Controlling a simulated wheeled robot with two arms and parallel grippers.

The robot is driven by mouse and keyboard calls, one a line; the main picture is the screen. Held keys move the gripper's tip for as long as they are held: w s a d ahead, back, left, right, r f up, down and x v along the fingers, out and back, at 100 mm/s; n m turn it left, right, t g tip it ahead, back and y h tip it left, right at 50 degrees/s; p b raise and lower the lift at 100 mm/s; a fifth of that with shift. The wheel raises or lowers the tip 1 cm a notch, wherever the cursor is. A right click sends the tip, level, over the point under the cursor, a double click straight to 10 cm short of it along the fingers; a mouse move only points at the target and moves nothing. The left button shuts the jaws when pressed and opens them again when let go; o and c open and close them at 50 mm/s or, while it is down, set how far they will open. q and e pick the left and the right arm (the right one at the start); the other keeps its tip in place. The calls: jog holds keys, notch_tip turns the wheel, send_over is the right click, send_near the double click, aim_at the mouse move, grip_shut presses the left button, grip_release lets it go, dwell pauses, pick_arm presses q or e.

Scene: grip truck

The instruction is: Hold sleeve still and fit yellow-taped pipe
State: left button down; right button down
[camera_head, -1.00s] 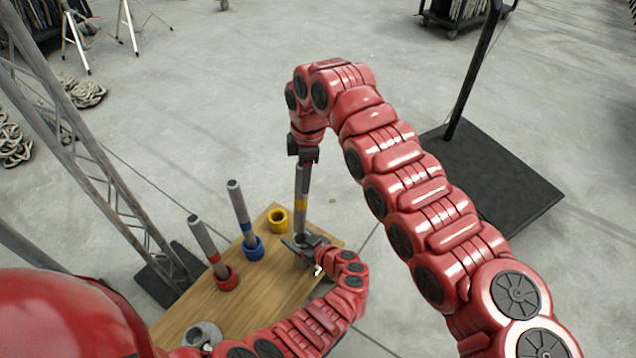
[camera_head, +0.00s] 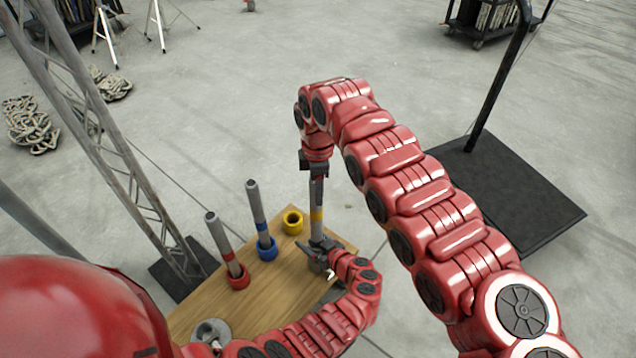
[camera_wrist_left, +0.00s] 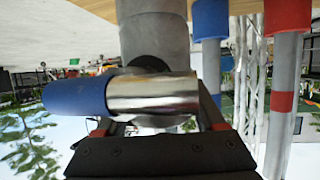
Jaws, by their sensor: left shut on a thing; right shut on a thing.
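The yellow-taped pipe (camera_head: 317,195) hangs upright below my right gripper (camera_head: 316,172), which is shut on its upper end. Its lower end meets the grey sleeve (camera_head: 317,238) at my left gripper (camera_head: 318,256); I cannot tell how far it is inside. My left gripper is shut on the sleeve's side above the table's right end. In the left wrist view, which is upside down, the grey sleeve (camera_wrist_left: 153,30) is at the top. A shiny metal cylinder with a blue end (camera_wrist_left: 150,93) lies across the fingers and hides the grip.
On the wooden table (camera_head: 245,300) are an empty yellow ring (camera_head: 293,222), a blue ring (camera_head: 267,247) and a red ring (camera_head: 238,277) holding taped pipes, and a grey round piece (camera_head: 210,333). A truss (camera_head: 110,150) stands left, a black base plate (camera_head: 510,190) right.

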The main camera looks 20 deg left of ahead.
jog(key=shift+f, duration=0.2)
dwell(0.7)
jog(key=shift+f, duration=1.55)
jog(key=shift+f, duration=0.3)
jog(key=shift+f, duration=2.4)
jog(key=shift+f, duration=0.2)
jog(key=shift+c, duration=1.8)
grip_release()
notch_tip(320, 180, up, 12)
send_over(318, 212)
jog(key=w, duration=0.2)
jog(key=shift+s+a, duration=0.15)
jog(key=shift+a, duration=0.1)
